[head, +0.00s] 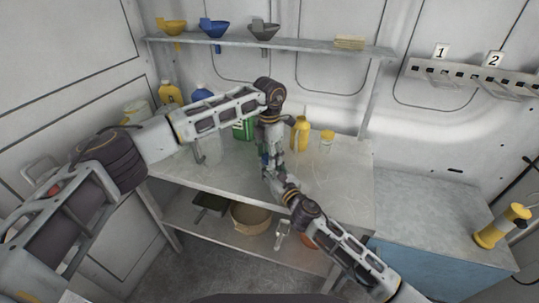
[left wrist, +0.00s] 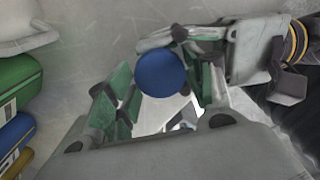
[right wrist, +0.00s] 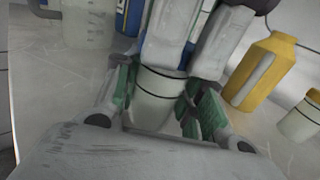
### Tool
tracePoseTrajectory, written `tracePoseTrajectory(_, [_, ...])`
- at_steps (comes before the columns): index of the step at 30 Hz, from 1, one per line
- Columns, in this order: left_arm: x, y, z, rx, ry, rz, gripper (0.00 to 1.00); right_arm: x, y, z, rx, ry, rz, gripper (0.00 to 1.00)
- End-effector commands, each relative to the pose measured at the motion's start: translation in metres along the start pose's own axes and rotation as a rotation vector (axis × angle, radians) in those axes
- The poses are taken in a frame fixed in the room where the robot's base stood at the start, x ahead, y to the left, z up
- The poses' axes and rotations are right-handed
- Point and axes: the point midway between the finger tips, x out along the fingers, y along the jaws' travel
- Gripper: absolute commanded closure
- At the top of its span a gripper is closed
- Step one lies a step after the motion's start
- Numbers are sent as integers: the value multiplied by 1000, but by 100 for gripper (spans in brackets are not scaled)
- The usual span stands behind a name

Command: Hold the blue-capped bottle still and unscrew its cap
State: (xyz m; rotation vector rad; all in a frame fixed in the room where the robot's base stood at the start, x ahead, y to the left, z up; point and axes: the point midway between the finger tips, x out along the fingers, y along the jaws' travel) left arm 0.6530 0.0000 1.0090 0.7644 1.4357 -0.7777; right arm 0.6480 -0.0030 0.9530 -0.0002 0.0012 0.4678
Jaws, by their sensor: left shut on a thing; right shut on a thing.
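The bottle has a white body (right wrist: 158,98) and a round blue cap (left wrist: 161,74). In the left wrist view the cap lies between the green-padded fingers of my left gripper (left wrist: 160,92), which is shut on it from above. My right gripper (right wrist: 158,112) is shut on the white body below the cap, from the side. In the head view my left gripper (head: 267,157) and right gripper (head: 270,174) meet above the table and mostly hide the bottle. The bottle looks about upright. Whether the cap has turned on its thread cannot be told.
The table (head: 325,190) also carries a yellow bottle (head: 300,133), a yellow-lidded jar (head: 327,137) and a green container (head: 243,130) close behind my grippers. A clear jug stands at the left. A shelf (head: 330,47) with funnels is above. The table's front right is clear.

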Motion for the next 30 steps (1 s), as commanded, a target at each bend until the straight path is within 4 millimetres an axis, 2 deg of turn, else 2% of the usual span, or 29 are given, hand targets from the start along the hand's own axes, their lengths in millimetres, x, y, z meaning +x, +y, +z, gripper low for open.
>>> tracePoseTrajectory(30, [-1, 1, 1, -804, -3, 1, 76, 0, 2, 0, 0, -1, 3, 100])
